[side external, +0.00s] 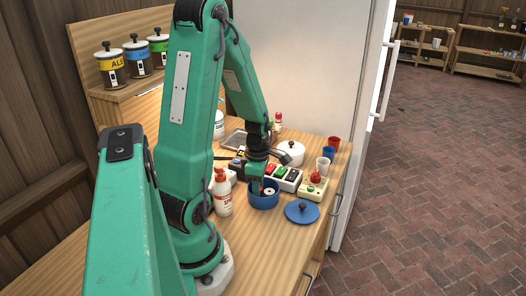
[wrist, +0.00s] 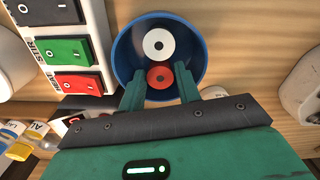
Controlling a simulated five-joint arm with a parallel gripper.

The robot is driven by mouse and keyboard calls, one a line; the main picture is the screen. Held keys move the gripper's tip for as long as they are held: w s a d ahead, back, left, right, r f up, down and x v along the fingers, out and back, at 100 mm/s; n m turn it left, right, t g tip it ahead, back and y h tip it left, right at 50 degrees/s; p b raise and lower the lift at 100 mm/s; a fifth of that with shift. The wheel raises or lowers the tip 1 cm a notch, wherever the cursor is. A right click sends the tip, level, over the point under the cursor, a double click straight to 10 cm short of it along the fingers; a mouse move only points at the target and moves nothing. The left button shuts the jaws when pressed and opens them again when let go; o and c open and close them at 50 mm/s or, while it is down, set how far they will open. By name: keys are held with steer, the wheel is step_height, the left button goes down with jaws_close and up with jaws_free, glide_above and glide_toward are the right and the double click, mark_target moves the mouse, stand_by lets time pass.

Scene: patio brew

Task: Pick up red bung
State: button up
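The red bung (wrist: 160,76) is a small red disc with a hole in its middle. It lies inside a blue bowl (wrist: 196,38), beside a white bung (wrist: 158,44). My gripper (wrist: 160,82) is open, its two green fingers spread either side of the near part of the bowl, with the red bung between and just beyond the tips. In the side external view my gripper (side external: 256,182) reaches down at the blue bowl (side external: 264,202). The red bung cannot be clearly made out there. Whether the fingertips touch the bowl or bung cannot be told.
A switch box (wrist: 102,50) with red, green and black rockers stands close left of the bowl.

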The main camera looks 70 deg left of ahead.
steer(key=c, duration=0.6)
steer(key=shift+r, duration=0.15)
steer(key=shift+r, duration=1.9)
steer(key=w+d+r, duration=0.2)
steer(key=d+r, duration=0.5)
steer(key=d, duration=0.4)
steer(key=shift+w+d, duration=0.15)
steer(key=shift+d, duration=0.1)
